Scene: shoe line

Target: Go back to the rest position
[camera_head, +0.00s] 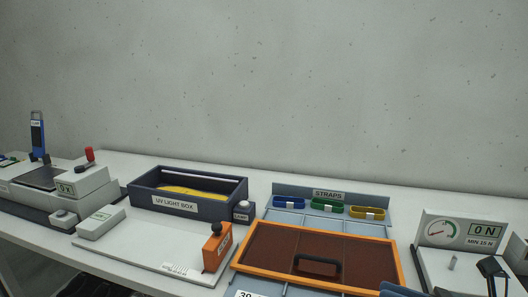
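My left gripper is not in view. No rest position is marked in this view.
An orange-framed brown panel (290,258) with a black handle lies at front centre. A white board (140,246) lies in front.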

